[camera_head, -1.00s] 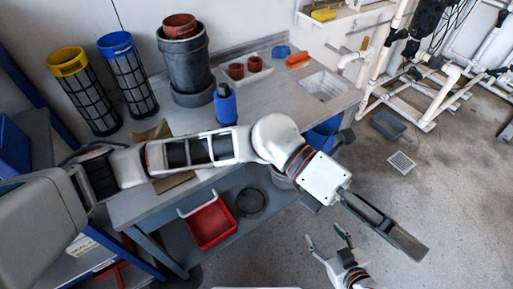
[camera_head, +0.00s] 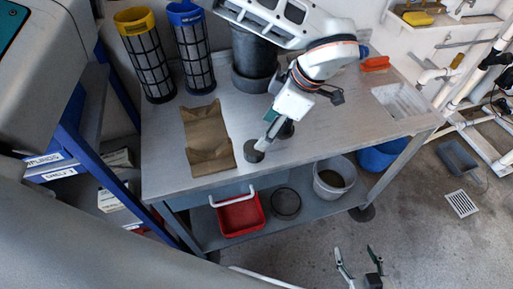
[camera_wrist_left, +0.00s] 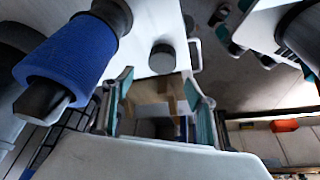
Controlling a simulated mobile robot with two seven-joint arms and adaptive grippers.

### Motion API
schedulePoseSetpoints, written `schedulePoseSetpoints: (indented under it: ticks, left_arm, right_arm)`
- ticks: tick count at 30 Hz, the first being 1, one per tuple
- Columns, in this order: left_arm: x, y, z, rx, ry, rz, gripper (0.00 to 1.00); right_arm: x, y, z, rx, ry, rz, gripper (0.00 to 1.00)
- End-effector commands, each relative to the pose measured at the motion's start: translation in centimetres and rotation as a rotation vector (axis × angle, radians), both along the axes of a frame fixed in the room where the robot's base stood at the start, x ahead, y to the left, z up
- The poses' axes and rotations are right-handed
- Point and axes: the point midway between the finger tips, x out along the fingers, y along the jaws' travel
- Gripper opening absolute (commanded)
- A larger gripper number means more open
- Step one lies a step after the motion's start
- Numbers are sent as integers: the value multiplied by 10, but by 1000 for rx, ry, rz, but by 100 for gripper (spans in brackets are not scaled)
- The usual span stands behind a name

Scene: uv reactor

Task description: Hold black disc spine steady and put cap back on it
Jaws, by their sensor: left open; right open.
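A blue, dark-ended cylinder (camera_wrist_left: 70,58), which I take to be the black disc spine, is large at the left of the left wrist view. In the head view my arm mostly hides it; a dark part (camera_head: 286,130) shows behind my gripper. A short dark grey round piece (camera_head: 254,151), apparently the cap, lies on the table near the front edge; it also shows in the left wrist view (camera_wrist_left: 162,58). My left gripper (camera_head: 265,142) is open above the table beside the cap, its fingers (camera_wrist_left: 160,100) empty. My right gripper (camera_head: 358,268) is open and empty, low in front of the table.
The grey table (camera_head: 330,125) has brown cardboard (camera_head: 208,140) at left. Yellow-topped (camera_head: 145,55) and blue-topped (camera_head: 192,50) mesh cylinders and a dark bucket (camera_head: 250,65) stand behind. A red tray (camera_head: 240,215) and grey bucket (camera_head: 335,178) are on the lower shelf.

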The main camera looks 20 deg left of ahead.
Motion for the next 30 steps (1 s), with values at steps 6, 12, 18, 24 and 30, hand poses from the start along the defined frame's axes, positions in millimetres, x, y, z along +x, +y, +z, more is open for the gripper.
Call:
schedulePoseSetpoints:
  ticks: [6,12,18,24,30]
  left_arm:
    - [0,0,0,-1,1,0,57]
    - [-2,4,-13,-1,5,2,57]
    - [-2,9,-26,-3,3,-1,57]
    - [-2,9,-25,-3,2,0,57]
    - [-4,13,-36,-2,5,1,57]
  right_arm:
    - [-1,0,0,0,1,1,58]
    - [-3,0,-3,-1,6,1,58]
    - [-4,-1,-5,-2,10,0,58]
    - [-4,-1,-5,-3,9,0,58]
    - [-4,-2,-5,-4,9,-1,58]
